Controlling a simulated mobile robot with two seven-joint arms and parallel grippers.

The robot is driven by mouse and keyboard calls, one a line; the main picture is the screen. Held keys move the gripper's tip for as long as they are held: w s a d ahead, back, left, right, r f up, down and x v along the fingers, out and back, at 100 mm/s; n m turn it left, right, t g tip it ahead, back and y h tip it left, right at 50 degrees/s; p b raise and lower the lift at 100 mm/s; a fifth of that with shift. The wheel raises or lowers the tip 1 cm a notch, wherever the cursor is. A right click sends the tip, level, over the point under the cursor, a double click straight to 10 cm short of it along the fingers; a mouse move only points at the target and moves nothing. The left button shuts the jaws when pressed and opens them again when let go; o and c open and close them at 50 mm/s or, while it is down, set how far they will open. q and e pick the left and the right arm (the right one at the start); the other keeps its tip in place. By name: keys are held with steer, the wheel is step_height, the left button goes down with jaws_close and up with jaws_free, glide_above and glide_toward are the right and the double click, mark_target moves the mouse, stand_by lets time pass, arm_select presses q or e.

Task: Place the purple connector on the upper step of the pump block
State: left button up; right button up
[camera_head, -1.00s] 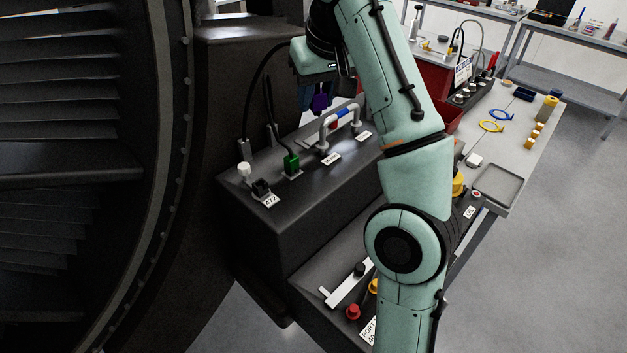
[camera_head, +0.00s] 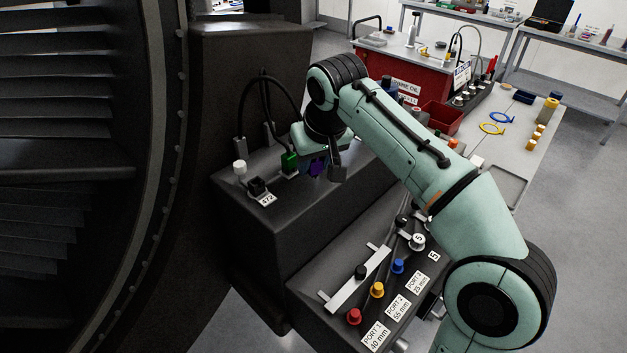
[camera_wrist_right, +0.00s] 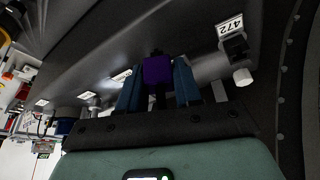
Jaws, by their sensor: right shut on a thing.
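My right gripper (camera_head: 322,160) is shut on the purple connector (camera_head: 317,168) and points down at the upper step of the black pump block (camera_head: 290,205). In the right wrist view the connector (camera_wrist_right: 157,70) sits between the two blue-grey fingers (camera_wrist_right: 158,88). The green connector (camera_head: 289,161) stands on the upper step just left of my gripper, partly hidden by it. I cannot tell whether the purple connector touches the step. My left gripper is not in view.
A black socket with a 472 label (camera_head: 266,199) and a white cap (camera_head: 240,168) are at the step's left. Black hoses (camera_head: 262,85) arch behind. The lower step (camera_head: 318,283) holds red, yellow and blue knobs. The turbofan casing (camera_head: 165,180) borders the left.

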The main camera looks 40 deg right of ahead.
mark_target(316, 173)
step_height(316, 173, down, 4)
steer(key=shift+r+b, duration=0.2)
steer(key=shift+b, duration=0.35)
steer(key=shift+s+f, duration=0.15)
steer(key=shift+w, duration=0.25)
steer(key=shift+f, duration=0.2)
steer(key=o, duration=1)
steer(key=shift+s, duration=0.1)
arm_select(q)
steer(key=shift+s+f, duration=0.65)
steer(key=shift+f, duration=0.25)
